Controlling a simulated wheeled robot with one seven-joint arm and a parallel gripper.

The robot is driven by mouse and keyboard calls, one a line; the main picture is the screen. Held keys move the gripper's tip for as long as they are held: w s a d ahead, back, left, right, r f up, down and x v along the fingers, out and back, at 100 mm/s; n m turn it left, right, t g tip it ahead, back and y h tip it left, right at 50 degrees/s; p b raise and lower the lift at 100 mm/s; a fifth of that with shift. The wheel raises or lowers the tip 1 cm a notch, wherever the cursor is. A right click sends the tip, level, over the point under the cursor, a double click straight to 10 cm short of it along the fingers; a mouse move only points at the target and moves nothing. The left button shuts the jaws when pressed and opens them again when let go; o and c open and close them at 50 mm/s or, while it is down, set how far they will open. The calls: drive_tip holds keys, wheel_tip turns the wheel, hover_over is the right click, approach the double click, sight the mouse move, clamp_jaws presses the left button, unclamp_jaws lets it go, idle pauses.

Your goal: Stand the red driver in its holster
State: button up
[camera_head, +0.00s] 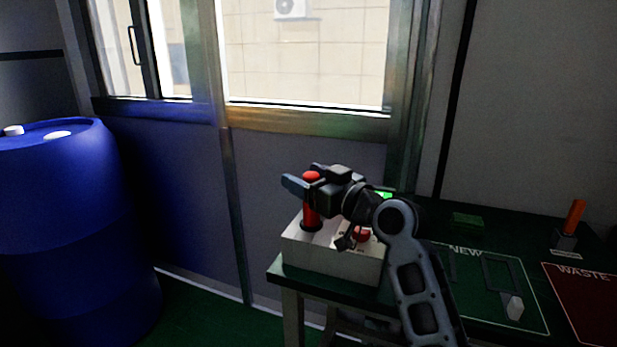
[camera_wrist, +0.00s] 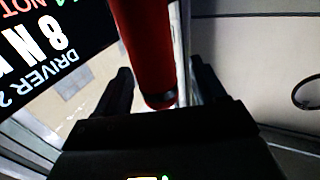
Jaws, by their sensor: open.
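The red driver (camera_head: 311,214) stands upright on the white box, its lower end in a dark ring-shaped holster (camera_head: 311,226). In the wrist view the red driver (camera_wrist: 147,45) runs down from the top edge between my fingers. My gripper (camera_head: 303,180) is open, with its fingers on either side of the driver's upper part; it also shows in the wrist view (camera_wrist: 163,88). A gap shows beside the driver in the wrist view. Whether either finger touches it, I cannot tell. How deep the driver sits is hidden.
The white box (camera_head: 335,262) stands at the left end of a dark green bench. An orange driver (camera_head: 576,214) stands at right. A blue barrel (camera_head: 55,210) stands far left.

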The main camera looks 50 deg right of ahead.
wheel_tip(320, 180, down, 4)
drive_tip(key=shift+d+r+g, duration=0.1)
drive_tip(key=shift+g, duration=0.3)
drive_tip(key=shift+s, duration=0.25)
drive_tip(key=s+r, duration=0.1)
drive_tip(key=s, duration=0.3)
drive_tip(key=s+r, duration=0.1)
drive_tip(key=s, duration=0.1)
drive_tip(key=shift+a+r, duration=0.3)
drive_tip(key=shift+a, duration=0.05)
drive_tip(key=shift+s+a+r+t, duration=0.15)
drive_tip(key=shift+s+r+t, duration=0.3)
drive_tip(key=shift+s, duration=0.2)
